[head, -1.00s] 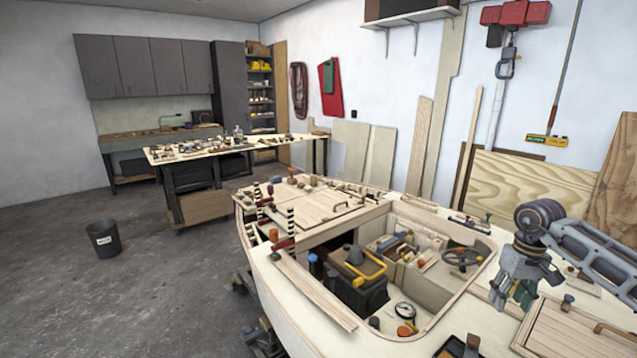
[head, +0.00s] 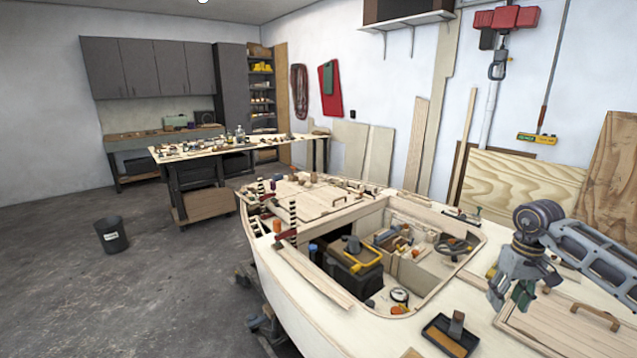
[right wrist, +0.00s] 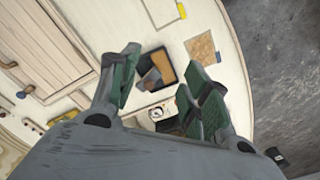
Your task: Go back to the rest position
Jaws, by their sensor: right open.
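My right gripper (head: 508,298) hangs above the deck of the plywood hull (head: 300,298) at the right of the head view, with its arm coming in from the right edge. In the right wrist view its green-padded fingers (right wrist: 158,92) stand wide apart with nothing between them. Below them on the deck lies a dark tray (right wrist: 168,68) with a block in it. The tray also shows in the head view (head: 437,341), left of the gripper. My left gripper is in neither view.
The hull's open cockpit holds a dark box with a yellow handle (head: 358,262), a steering wheel (head: 455,246) and a round gauge (head: 399,295). A wooden hatch (head: 570,335) lies beneath the right arm. A workbench (head: 215,150) and a bucket (head: 111,236) stand to the left, with bare floor around them.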

